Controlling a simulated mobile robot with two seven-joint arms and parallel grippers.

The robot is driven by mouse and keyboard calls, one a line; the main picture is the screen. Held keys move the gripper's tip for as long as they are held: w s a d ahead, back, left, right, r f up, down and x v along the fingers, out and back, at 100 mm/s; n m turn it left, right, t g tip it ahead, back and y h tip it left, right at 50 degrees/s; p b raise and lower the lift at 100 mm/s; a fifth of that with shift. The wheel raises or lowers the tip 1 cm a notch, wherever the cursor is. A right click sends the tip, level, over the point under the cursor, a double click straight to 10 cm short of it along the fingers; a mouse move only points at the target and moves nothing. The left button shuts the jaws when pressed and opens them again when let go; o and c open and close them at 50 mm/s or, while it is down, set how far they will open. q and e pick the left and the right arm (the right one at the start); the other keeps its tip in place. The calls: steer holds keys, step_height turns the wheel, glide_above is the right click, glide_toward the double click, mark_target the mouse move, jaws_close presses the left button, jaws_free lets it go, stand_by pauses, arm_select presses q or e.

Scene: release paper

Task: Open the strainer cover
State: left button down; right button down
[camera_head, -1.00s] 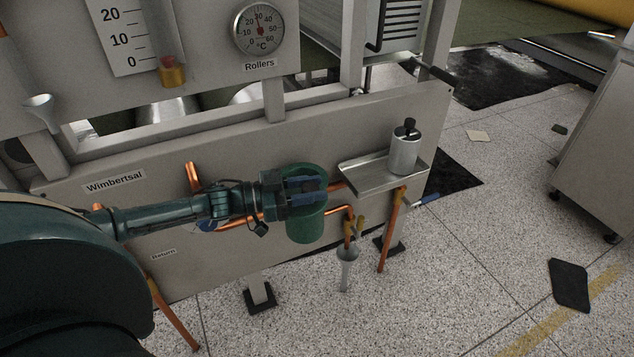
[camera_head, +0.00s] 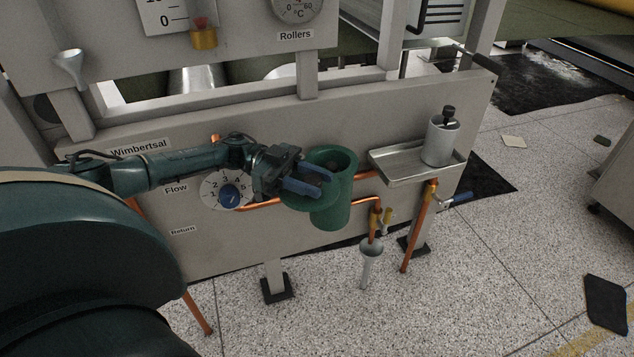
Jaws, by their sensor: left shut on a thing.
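The green strainer (camera_head: 331,214) is an upright cylinder on the grey panel, with copper pipes on both sides. Its top is open and I see into its dark hollow. The strainer cover (camera_head: 292,203) is a green disc just left of and in front of the open mouth, overlapping the strainer's upper left side in the picture. My left gripper (camera_head: 308,183), with blue fingers, reaches in from the left and is shut on the cover. The fingers hide much of the cover, and I cannot tell whether it touches the rim. My right gripper is not in view.
A metal tray (camera_head: 394,174) with a grey canister (camera_head: 440,143) stands to the right of the strainer. A small funnel (camera_head: 370,249) on a pipe is below right. The flow dial (camera_head: 230,194) is behind and left of the gripper. Speckled floor lies in front.

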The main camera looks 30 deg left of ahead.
mark_target(312, 178)
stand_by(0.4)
arm_select(q)
steer(key=c, duration=1)
jaws_free()
steer(key=shift+r, duration=0.3)
step_height(312, 178, up, 9)
steer(key=shift+r+p, duration=0.1)
steer(key=shift+p, duration=0.75)
steer(key=shift+r, duration=0.15)
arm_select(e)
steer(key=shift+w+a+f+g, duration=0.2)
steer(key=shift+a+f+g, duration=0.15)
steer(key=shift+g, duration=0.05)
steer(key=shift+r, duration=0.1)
